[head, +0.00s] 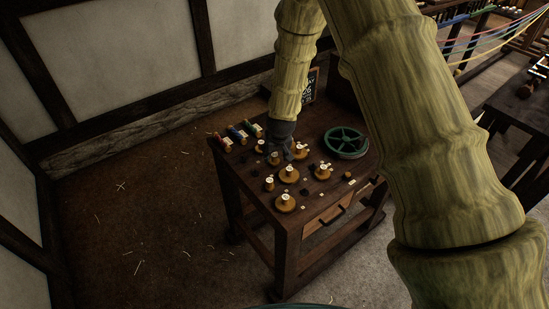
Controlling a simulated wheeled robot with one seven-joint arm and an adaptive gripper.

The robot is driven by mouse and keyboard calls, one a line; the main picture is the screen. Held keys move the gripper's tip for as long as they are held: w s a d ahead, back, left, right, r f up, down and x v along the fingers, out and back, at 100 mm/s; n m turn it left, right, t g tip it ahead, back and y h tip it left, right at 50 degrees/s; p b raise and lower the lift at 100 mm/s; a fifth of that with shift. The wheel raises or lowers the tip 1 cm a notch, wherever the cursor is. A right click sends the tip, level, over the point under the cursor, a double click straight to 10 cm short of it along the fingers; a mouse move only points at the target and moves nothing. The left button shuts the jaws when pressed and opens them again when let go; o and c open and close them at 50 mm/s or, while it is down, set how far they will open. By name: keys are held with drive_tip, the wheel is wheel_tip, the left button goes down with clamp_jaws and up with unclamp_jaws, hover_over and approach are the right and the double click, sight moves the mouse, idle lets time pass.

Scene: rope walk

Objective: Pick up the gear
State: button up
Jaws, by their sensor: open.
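Several brass round pieces with upright knobs stand on a small dark wooden table (262,189); they are too small to tell which is a gear. One larger brass piece (289,175) sits near the middle, another (285,203) near the front edge, and another (323,172) to the right. A green spoked wheel (346,142) lies flat at the table's back right. My gripper (281,155) is open, pointing down low over the table's back middle, among brass pieces. It partly hides what lies beneath and behind it; contact cannot be told.
Small red, blue and green spools (238,135) lie at the table's back left corner. A small chalkboard sign (309,86) stands behind. The table has a drawer (327,214). Coloured ropes (482,40) hang at upper right.

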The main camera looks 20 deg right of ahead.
sight(275, 155)
drive_tip(key=shift+p+x, duration=0.45)
drive_tip(key=shift+x, duration=1.15)
drive_tip(key=c, duration=0.8)
